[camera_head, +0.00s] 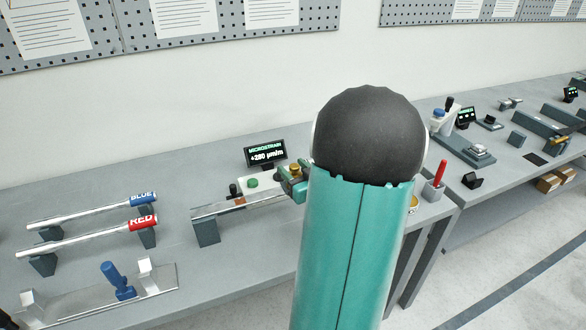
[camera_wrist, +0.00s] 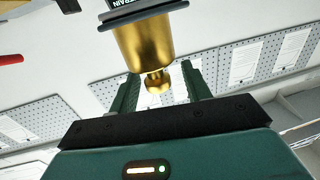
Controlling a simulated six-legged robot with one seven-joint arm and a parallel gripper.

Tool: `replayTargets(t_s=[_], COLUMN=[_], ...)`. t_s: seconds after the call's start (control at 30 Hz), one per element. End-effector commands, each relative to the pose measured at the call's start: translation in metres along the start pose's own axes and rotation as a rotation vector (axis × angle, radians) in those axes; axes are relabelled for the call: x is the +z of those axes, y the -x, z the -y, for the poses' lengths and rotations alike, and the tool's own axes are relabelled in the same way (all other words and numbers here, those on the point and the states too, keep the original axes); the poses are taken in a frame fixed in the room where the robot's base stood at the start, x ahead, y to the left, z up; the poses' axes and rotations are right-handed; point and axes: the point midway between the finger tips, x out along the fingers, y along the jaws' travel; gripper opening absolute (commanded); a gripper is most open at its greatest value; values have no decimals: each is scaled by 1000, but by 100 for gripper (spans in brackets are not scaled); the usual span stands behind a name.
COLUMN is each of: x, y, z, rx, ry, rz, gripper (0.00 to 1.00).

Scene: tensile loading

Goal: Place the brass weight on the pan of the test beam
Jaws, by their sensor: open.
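The brass weight (camera_wrist: 145,45), a cylinder with a small knob, is between the two fingers of my gripper (camera_wrist: 158,85) in the wrist view, its knob towards the palm. The fingers are spread, with visible space beside the knob. In the head view my gripper (camera_head: 291,184) is at the far right part of the test beam (camera_head: 245,205), and a small brass part (camera_head: 295,168) shows by it. The beam is a pale metal strip on a dark support. My arm hides its right end, and I cannot make out the pan clearly.
A microstrain display (camera_head: 265,153) reading +280 stands behind the beam. Blue-labelled (camera_head: 95,208) and red-labelled (camera_head: 90,238) rods lie on supports at left, behind a metal plate with a blue handle (camera_head: 115,280). A cup with a red tool (camera_head: 436,182) stands right of my arm.

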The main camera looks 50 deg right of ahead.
Motion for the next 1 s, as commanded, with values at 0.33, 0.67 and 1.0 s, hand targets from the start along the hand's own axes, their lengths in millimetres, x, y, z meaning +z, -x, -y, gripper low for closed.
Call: replayTargets(t_s=[0.33, 0.67, 1.0], x=[0, 0, -4], y=[74, 109, 98], z=[0, -1, 5], rx=[4, -2, 4], ry=[0, -1, 29], rz=[-1, -1, 28], gripper=[48, 48, 48])
